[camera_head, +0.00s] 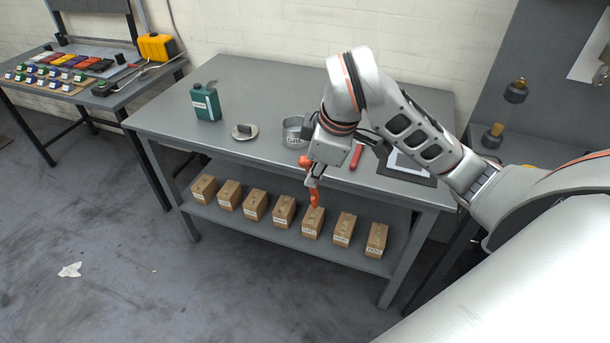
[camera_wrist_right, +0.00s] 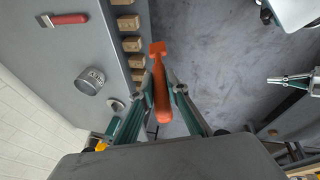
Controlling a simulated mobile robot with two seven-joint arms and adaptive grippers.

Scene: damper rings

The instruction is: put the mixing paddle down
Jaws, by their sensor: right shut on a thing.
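The orange mixing paddle (camera_head: 315,198) is held in the air in front of the workbench's front edge. In the right wrist view the paddle (camera_wrist_right: 160,100) lies between the two fingers of my right gripper (camera_wrist_right: 165,90), clear of the bench and over the floor. The grey workbench (camera_head: 255,85) stands behind it. My left gripper (camera_wrist_right: 290,80) shows small at the right edge of the wrist view; its opening is unclear.
On the bench are a green bottle (camera_head: 206,103), a round lid (camera_head: 244,132), an open labelled tin (camera_head: 294,133) and a red-handled tool (camera_head: 357,156). Several cardboard boxes (camera_head: 283,212) line the lower shelf. The bench's back middle is clear. A side table (camera_head: 110,97) holds coloured items.

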